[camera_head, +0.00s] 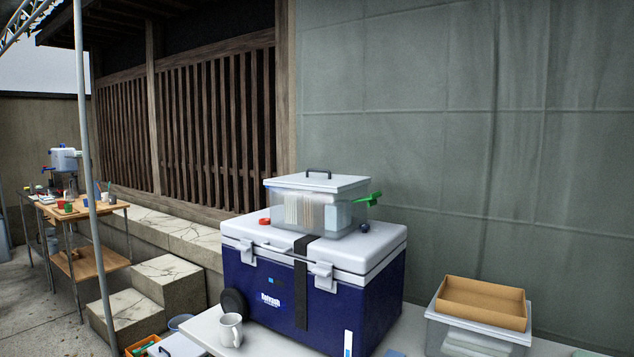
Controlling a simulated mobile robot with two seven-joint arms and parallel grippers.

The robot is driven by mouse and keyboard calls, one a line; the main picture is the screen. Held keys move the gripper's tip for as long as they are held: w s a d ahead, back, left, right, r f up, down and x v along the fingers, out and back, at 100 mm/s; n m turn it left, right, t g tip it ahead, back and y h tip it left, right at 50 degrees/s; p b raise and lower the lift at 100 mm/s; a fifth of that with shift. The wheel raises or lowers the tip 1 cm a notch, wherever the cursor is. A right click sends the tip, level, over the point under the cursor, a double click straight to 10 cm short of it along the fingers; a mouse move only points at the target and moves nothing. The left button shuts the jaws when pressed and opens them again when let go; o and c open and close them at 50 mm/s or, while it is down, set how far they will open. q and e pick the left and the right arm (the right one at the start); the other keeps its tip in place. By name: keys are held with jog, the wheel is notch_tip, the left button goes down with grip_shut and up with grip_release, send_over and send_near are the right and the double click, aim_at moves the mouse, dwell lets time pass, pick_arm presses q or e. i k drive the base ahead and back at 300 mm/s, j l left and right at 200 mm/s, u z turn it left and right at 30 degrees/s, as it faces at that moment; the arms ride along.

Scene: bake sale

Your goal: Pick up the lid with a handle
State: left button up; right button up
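A pale grey lid (290,181) with a dark arched handle (319,173) rests on a clear container (271,208). The container stands on top of a blue and white cooler (350,318). White upright items show through the container's wall. A second whitish flat piece (185,344) with a dark handle-like part lies low at the bottom edge, partly cut off; I cannot tell whether it is a separate lid. Neither of my grippers is in view.
A green item (368,197), a red item (264,221) and a dark ball (364,227) are by the container. A white mug (231,330) stands on the white table (203,332) before the cooler. A cardboard tray (482,302) tops a bin at right.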

aim_at(329, 182)
jog(key=j+z, duration=0.15)
jog(key=j, duration=0.35)
jog(key=i+j, duration=0.2)
jog(key=j, duration=0.2)
jog(key=i+j, duration=0.25)
jog(key=j, duration=0.15)
jog(key=i+j, duration=0.2)
jog(key=j, duration=0.25)
jog(key=i+j, duration=0.2)
jog(key=j, duration=0.2)
